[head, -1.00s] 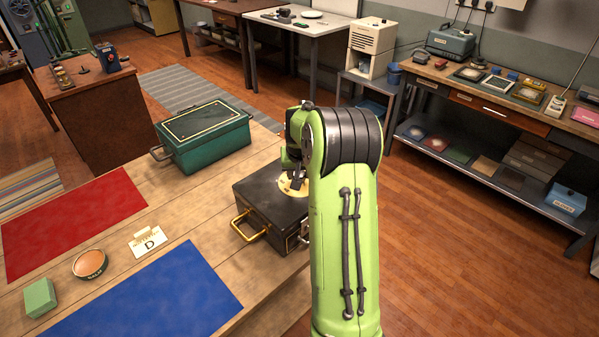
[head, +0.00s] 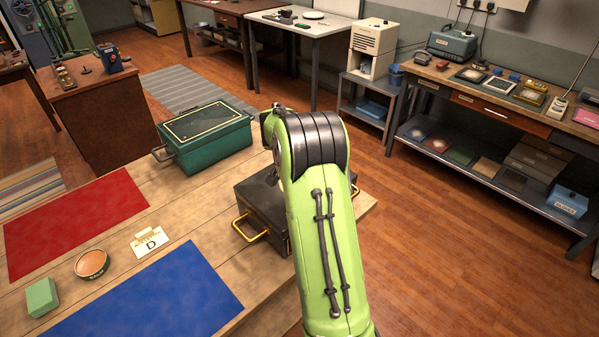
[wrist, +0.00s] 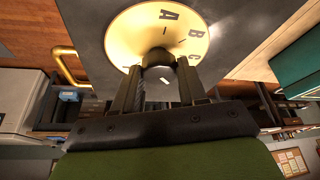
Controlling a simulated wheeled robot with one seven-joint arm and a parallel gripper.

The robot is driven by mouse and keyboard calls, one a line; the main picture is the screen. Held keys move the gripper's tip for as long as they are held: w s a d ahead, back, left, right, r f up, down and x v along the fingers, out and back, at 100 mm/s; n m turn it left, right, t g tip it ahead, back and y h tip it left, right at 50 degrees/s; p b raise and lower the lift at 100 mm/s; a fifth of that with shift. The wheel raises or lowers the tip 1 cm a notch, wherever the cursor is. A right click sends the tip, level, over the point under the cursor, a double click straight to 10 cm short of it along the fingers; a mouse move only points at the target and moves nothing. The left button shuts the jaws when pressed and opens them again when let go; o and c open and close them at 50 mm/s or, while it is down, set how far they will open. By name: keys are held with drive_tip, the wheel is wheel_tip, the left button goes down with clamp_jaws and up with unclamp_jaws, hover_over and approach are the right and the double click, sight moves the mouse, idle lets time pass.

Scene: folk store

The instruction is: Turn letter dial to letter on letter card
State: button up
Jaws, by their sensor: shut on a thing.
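The letter card (head: 150,243) lies on the wooden table in the head view and reads D. The black box (head: 258,199) with brass handles stands to its right. The pale yellow letter dial (wrist: 135,35) is on the box, and the letters A, B and C are readable in the wrist view. My gripper (wrist: 158,76) is shut on the dark knob (wrist: 157,58) at the dial's centre. In the head view my green arm hides the dial and the fingers. I cannot tell which letter is at the pointer.
A green case (head: 205,140) stands behind the black box. A red mat (head: 70,225), a blue mat (head: 145,298), a round tin (head: 91,264) and a green block (head: 41,297) lie on the table (head: 205,215) at left and front. Open floor lies to the right.

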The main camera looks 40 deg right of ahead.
drive_tip(key=o, duration=1)
drive_tip(key=shift+o, duration=0.2)
drive_tip(key=p+v, duration=0.2)
drive_tip(key=v, duration=1.3)
drive_tip(key=shift+a+r+p, duration=0.2)
drive_tip(key=shift+r+p, duration=0.1)
drive_tip(key=shift+s, duration=0.1)
